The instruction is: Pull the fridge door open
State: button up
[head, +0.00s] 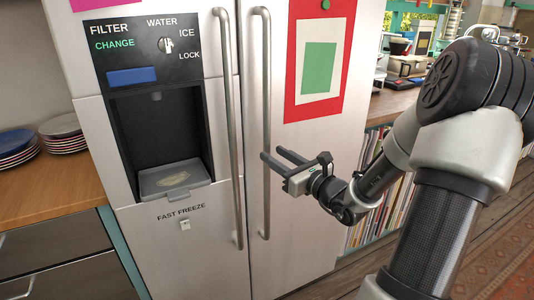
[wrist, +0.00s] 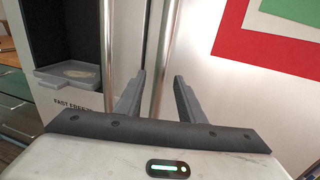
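The fridge has two pale doors side by side, both closed. The right door (head: 300,225) carries a long vertical metal handle (head: 266,90), next to the left door's matching handle (head: 229,90). My gripper (head: 272,153) is open at the right door's handle, around its middle height. One fingertip overlaps that handle in the head view. In the wrist view, my open fingers (wrist: 158,80) point at the doors, and a handle bar (wrist: 165,45) shows in the gap between them. Whether the bar lies between the fingertips or just beyond them, and whether they touch it, I cannot tell.
The left door has a dark dispenser recess (head: 160,130). A red and green picture (head: 334,28) hangs on the right door. A wooden counter with plates (head: 17,146) stands left. A bookshelf (head: 372,215) is close by on the right, behind my arm.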

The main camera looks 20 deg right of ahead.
aim_at(269, 151)
jog(key=shift+x, duration=2.3)
jog(key=shift+c, duration=0.2)
grip_shut()
